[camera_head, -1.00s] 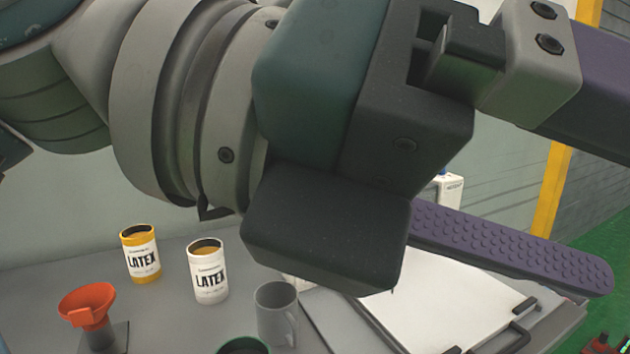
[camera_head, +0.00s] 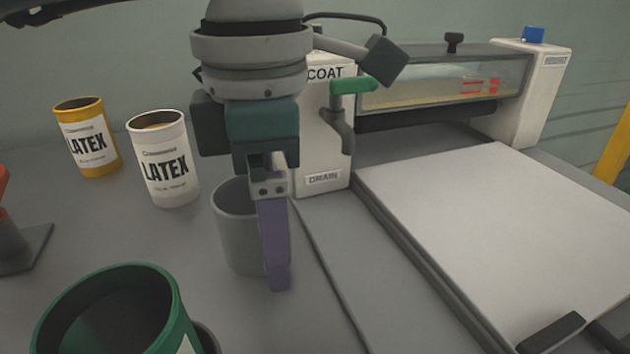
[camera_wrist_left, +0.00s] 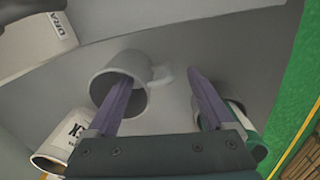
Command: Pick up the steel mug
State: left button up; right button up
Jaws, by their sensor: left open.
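The steel mug (camera_head: 232,235) is a plain grey cup standing upright on the grey worktop, left of the white board. My left gripper (camera_head: 275,275) points down at the mug's right side, and one purple finger hides part of it. In the left wrist view, the mug (camera_wrist_left: 118,72) lies ahead with its handle (camera_wrist_left: 160,76) between the open fingers of the left gripper (camera_wrist_left: 160,82). The left-hand finger overlaps the mug's mouth; whether it is inside cannot be told. Nothing is held. My right gripper is not in view.
A green can (camera_head: 110,318) stands at the front left, close to the mug. A white LATEX can (camera_head: 163,165) and a yellow one (camera_head: 87,140) stand behind left. The coating machine with a green drain tap (camera_head: 352,87) is behind; its white board (camera_head: 500,225) fills the right.

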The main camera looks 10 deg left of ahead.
pick_arm(q)
notch_tip(320, 180, down, 4)
jog(key=shift+w+a+f, duration=0.1)
jog(key=shift+a+f, duration=0.05)
jog(key=shift+f, duration=0.05)
grip_shut()
dwell(0.7)
